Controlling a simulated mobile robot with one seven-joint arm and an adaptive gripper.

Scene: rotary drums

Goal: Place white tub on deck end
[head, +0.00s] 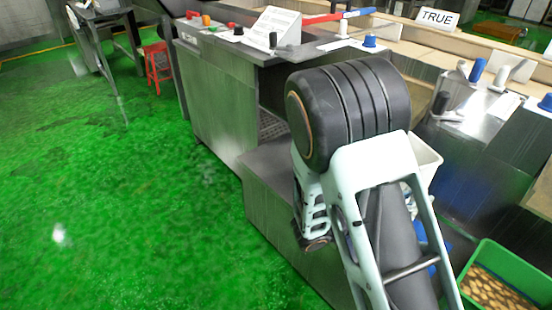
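A white tub (429,167) shows in part behind my arm, right of the picture's middle. Its right side and part of its rim show; the rest is hidden, so I cannot tell what it rests on or whether anything touches it. A low steel deck (262,168) runs behind and under my arm, its near end partly covered by my arm. I cannot tell for sure that this is the deck the task names. My gripper does not show; my large dark joint and pale arm links fill the middle and hide what lies behind them.
A green crate (518,268) with round tan items stands at lower right. Steel counters (220,95) with coloured knobs and a white sign (274,27) stand behind. A red stool (158,67) is at back left. The green floor (110,190) at left is clear.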

